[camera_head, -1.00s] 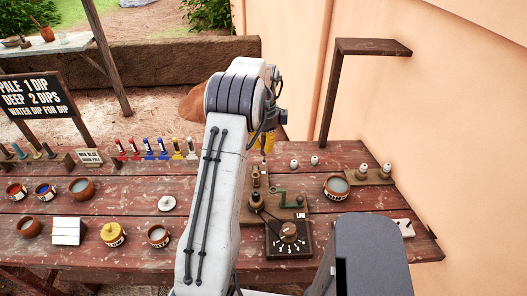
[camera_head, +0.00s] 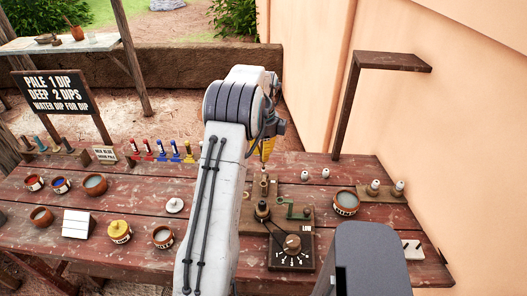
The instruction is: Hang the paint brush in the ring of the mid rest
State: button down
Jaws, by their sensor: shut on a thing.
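My gripper (camera_head: 266,148) is partly hidden behind my white arm, above the far middle of the red table. It is shut, with yellow parts showing at its end. A thin piece points down below it, probably the paint brush (camera_head: 263,170); its shape is too small and too covered to make out. A row of red, blue and yellow upright pieces (camera_head: 161,151) stands along the table's back edge, left of my arm. I cannot make out the ring or tell which stand is the mid rest.
A dial box (camera_head: 291,252) stands close right of my arm. A bowl (camera_head: 346,203) and white-topped pegs (camera_head: 374,187) stand right. A tall wooden bracket (camera_head: 347,110) rises at the back right, near the wall.

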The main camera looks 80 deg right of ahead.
aim_at(264, 169)
jog(key=shift+f, duration=1.3)
jog(key=shift+f+b, duration=1.25)
jog(key=shift+f, duration=0.15)
jog(key=shift+f, duration=0.25)
jog(key=shift+f+b, duration=0.3)
jog(key=shift+b, duration=0.1)
jog(key=shift+f+b, duration=1.7)
jog(key=shift+f, duration=0.6)
dwell(0.8)
jog(key=c, duration=0.6)
grip_release()
jog(key=shift+r, duration=0.1)
